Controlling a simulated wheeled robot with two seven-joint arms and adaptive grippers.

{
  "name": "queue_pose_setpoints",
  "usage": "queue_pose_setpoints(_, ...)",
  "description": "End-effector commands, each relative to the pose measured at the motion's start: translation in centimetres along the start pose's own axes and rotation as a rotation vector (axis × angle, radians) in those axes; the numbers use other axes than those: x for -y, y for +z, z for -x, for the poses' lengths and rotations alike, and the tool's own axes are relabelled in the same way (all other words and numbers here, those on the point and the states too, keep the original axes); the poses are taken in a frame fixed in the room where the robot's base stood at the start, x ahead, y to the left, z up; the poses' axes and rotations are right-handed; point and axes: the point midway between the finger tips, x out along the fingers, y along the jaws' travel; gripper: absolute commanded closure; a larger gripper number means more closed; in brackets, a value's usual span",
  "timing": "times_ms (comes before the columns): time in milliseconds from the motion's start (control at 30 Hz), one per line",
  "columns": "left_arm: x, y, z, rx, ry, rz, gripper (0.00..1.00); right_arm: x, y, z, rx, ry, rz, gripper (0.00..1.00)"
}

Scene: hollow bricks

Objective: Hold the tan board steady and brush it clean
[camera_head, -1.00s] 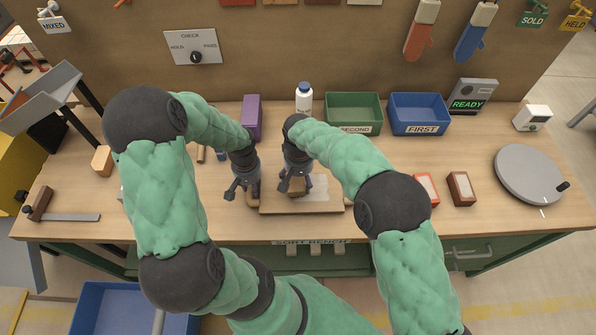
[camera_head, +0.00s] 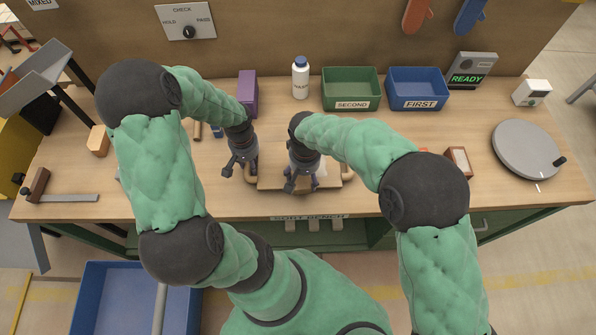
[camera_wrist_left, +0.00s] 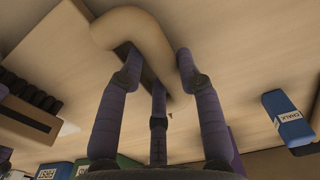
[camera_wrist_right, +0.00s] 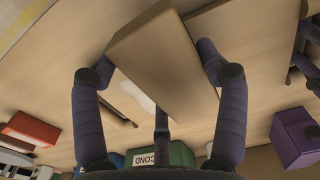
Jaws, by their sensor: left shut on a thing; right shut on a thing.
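The tan board (camera_head: 270,184) lies flat on the bench in the head view, with a curved tan handle at each side. My left gripper (camera_head: 240,167) is shut on the left handle, which shows between its fingers in the left wrist view (camera_wrist_left: 135,30). My right gripper (camera_head: 300,182) is above the board, shut on a brush whose tan block (camera_wrist_right: 160,62) shows in the right wrist view. The brush's underside is hidden, so I cannot tell whether it touches the board. A pale dusty patch (camera_wrist_right: 134,92) shows on the board beside the brush.
A purple box (camera_head: 248,92), a white bottle (camera_head: 300,80), a green SECOND bin (camera_head: 350,88) and a blue FIRST bin (camera_head: 417,88) stand behind. A grey turntable (camera_head: 525,148) is at the right. A blue chalk box (camera_wrist_left: 288,118) lies near my left gripper. The front bench strip is clear.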

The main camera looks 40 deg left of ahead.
Motion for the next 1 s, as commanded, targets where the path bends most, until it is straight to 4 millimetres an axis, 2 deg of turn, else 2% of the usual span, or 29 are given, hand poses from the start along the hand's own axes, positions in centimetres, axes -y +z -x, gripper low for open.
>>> queue_pose_setpoints(1000, 0.0, 0.0, 0.0, -0.001, 0.000, 0.001, 1.00, -0.9, -9.1, -0.1, -0.001, 0.000, 0.000, 0.57)
